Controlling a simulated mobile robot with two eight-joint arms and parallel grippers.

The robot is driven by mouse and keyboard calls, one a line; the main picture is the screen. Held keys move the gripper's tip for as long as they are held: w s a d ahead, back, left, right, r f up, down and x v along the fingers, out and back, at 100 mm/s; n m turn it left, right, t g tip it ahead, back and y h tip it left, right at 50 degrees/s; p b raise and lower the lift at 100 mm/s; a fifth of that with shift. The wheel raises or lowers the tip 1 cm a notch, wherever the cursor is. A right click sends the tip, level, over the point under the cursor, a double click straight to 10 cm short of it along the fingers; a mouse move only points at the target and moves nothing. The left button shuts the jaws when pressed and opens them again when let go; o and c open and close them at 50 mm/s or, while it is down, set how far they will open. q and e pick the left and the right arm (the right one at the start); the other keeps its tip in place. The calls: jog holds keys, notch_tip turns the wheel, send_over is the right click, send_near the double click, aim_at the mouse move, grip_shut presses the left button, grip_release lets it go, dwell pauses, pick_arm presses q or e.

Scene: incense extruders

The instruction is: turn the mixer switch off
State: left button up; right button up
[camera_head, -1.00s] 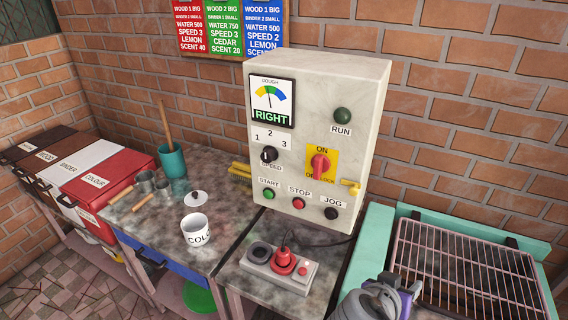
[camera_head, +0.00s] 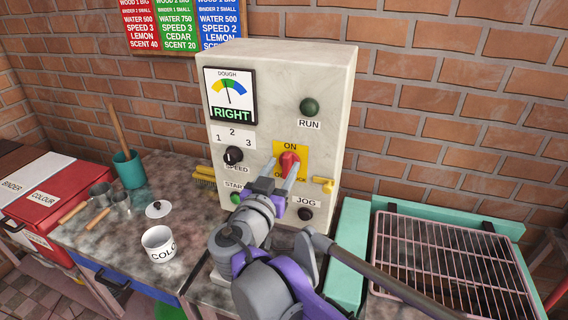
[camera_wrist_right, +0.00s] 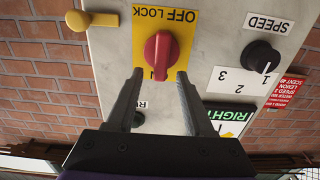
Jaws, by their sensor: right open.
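The mixer switch (camera_head: 289,161) is a red rotary knob on a yellow plate on the pale control cabinet (camera_head: 340,100). It stands upright, its pointer toward the ON label. In the wrist view, which is upside down, the knob (camera_wrist_right: 160,48) points down, away from the OFF LOCK label. My right gripper (camera_head: 286,171) is open and empty just in front of the knob. Its fingertips in the wrist view (camera_wrist_right: 160,76) lie either side of the knob's pointer end, with no clear contact. My right arm hides part of the plate and the STOP button. My left gripper is out of view.
The speed dial (camera_head: 233,155) is left of the switch. A small yellow lever (camera_head: 323,184) sticks out to its right. The JOG button (camera_head: 305,213) and green start button (camera_head: 236,198) are below. A wire rack (camera_head: 450,260) stands right, a white cup (camera_head: 160,243) left.

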jog(key=shift+x, duration=1.15)
grip_shut()
